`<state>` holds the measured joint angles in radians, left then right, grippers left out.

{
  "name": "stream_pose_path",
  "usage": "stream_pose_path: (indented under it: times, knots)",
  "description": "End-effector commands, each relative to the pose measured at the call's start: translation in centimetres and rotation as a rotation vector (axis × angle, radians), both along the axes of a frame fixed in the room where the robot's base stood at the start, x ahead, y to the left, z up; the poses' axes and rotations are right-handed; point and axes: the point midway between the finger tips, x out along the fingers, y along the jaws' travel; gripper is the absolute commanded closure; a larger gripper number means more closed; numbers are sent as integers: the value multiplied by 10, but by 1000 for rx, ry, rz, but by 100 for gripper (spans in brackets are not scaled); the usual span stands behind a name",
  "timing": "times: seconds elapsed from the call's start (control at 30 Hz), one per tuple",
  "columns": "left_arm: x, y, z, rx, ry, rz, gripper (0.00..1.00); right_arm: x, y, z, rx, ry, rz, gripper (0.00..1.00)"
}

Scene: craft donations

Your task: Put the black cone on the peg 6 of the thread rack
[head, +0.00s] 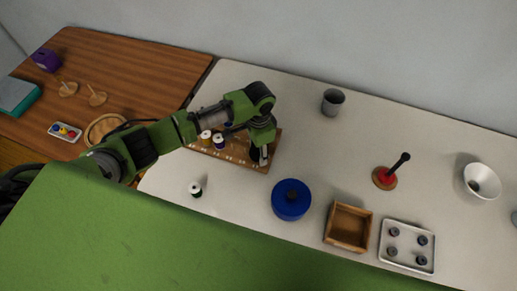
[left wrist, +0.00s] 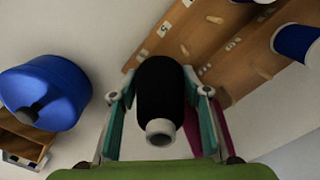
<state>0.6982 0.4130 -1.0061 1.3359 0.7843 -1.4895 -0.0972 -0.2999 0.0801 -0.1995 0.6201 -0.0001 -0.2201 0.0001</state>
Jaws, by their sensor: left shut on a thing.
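My left gripper (head: 259,156) is shut on the black cone, at the right end of the thread rack (head: 276,146). In the left wrist view the black cone (left wrist: 160,88) sits between the two fingers (left wrist: 160,102), its pale core end toward the camera. Peg 6 cannot be picked out. My right gripper is not in view.
Spools (head: 206,136) stand on the rack's left part. A dark green spool with a white top (head: 196,189) stands alone in front. A blue lidded pot (head: 291,200), wooden box (head: 348,227), white tray (head: 407,262) and grey cup (head: 332,102) stand to the right.

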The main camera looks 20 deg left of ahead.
Motion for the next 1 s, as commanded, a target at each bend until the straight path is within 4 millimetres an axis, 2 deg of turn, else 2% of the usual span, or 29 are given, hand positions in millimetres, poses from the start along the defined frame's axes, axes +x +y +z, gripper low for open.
stream_pose_path:
  times: [0.37,0.4,0.47,0.8,0.87,1.0]
  knots:
    - [0,0,-4,0,0,0,80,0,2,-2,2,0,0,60]
    - [0,0,-4,0,0,0,54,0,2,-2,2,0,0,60]
    - [0,0,-4,0,0,0,39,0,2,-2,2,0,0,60]
    - [1,0,-1,-1,-4,0,37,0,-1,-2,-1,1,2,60]
    - [2,0,4,-2,-4,0,37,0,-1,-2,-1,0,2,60]
    - [1,-1,26,-2,-5,-1,37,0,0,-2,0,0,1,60]
